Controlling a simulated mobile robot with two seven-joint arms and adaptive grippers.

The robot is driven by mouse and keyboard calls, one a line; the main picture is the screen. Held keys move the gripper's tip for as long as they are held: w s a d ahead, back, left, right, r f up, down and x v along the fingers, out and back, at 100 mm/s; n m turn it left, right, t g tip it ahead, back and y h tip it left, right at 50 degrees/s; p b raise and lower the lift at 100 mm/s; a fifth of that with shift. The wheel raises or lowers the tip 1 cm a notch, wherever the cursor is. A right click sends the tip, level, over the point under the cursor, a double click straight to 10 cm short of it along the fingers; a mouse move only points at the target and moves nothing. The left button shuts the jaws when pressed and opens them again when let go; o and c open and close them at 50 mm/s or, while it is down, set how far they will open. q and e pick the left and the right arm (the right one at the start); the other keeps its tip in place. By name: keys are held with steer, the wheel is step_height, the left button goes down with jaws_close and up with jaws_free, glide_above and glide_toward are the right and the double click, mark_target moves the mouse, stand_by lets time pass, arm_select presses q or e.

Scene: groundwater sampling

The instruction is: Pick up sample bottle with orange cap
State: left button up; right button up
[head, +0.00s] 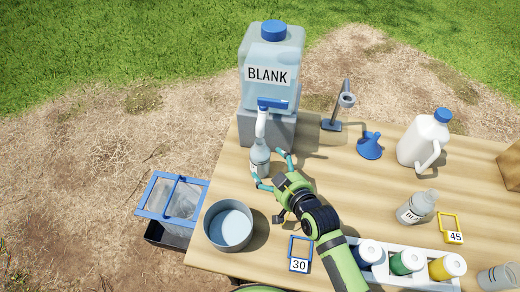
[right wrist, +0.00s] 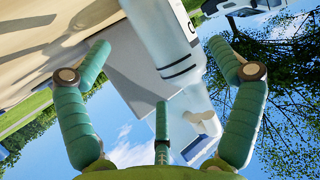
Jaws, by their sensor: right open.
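A clear sample bottle (head: 260,160) stands upright on the table under the tap of the large BLANK container (head: 270,55). No orange cap shows on it. My right gripper (head: 269,168) is open beside it, its teal fingers spread toward the bottle's right side and base. In the right wrist view the open fingers (right wrist: 160,48) frame a pale, black-striped bottle (right wrist: 178,60) ahead; I cannot tell whether they touch it. A second bottle (head: 415,207), labelled BLANK with a grey top, stands at the right. My left gripper is not in view.
A metal bowl (head: 230,226) stands close left of my right arm. A blue-framed tag 30 (head: 299,263) and a white rack (head: 405,275) with blue, green and yellow bottles are at the front. A blue funnel (head: 369,146) and white jug (head: 424,140) stand behind.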

mark_target(268, 164)
steer(key=shift+s+f, duration=0.25)
steer(key=shift+f, duration=0.1)
steer(key=shift+x, duration=0.9)
steer(key=x, duration=0.4)
steer(key=shift+w+r, duration=0.1)
steer(key=shift+r, duration=0.05)
steer(key=shift+w+a+f, duration=0.2)
steer(key=shift+w+f, duration=0.05)
steer(key=shift+w, duration=0.2)
steer(key=shift+s+r, duration=0.1)
steer(key=c, duration=1.1)
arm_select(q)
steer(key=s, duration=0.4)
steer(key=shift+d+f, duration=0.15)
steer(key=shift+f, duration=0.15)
arm_select(e)
steer(key=shift+c, duration=0.2)
